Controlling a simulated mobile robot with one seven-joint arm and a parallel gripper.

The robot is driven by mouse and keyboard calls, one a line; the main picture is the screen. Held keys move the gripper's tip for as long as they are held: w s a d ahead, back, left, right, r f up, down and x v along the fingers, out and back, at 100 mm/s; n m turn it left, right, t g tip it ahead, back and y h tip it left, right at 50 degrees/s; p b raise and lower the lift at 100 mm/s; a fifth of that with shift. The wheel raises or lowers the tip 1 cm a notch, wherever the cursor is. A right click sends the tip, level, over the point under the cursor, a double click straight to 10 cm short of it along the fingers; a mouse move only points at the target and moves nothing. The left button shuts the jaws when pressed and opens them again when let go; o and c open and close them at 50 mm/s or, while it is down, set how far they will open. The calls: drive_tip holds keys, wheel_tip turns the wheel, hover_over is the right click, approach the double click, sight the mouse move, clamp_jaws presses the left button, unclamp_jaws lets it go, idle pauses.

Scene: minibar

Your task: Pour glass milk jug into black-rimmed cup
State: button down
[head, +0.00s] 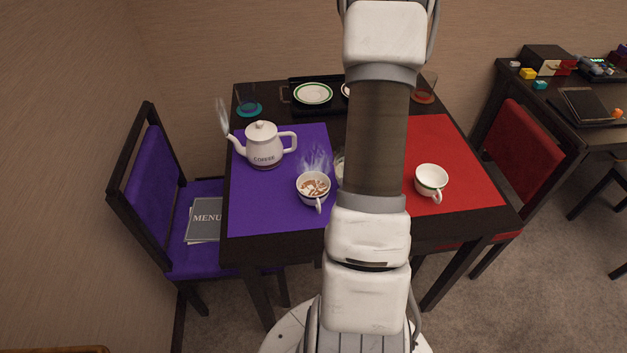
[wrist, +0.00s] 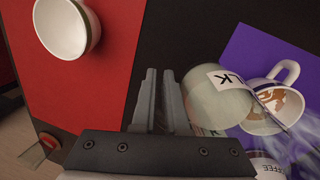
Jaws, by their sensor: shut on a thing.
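The glass milk jug (wrist: 216,105), pale with a white label reading "LK", is beside my gripper's right finger in the wrist view. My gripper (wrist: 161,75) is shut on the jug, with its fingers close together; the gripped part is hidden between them. In the head view my arm hides the gripper and most of the jug, leaving only a sliver (head: 340,168). The cup with brown drink and white lumps (head: 313,187) stands upright on the purple mat, just left of the jug. In the wrist view the jug partly overlaps this cup (wrist: 262,92). I cannot tell the jug's exact tilt.
A white coffee pot (head: 264,147) stands behind and left of the drink cup, on the purple mat (head: 255,208). An empty white cup (head: 431,180) stands on the red mat (head: 460,195). A dark tray with plates (head: 313,93) and glasses on coasters are at the back.

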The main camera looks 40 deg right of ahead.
drive_tip(key=shift+s+d+f+t+y, duration=0.15)
drive_tip(key=shift+f+t+y, duration=0.3)
drive_tip(key=shift+f, duration=0.55)
drive_tip(key=shift+s+d+f+t+y, duration=0.1)
drive_tip(key=shift+d+f+t+y, duration=0.15)
drive_tip(key=shift+f+y, duration=0.55)
drive_tip(key=shift+s+f, duration=0.1)
drive_tip(key=shift+f, duration=0.1)
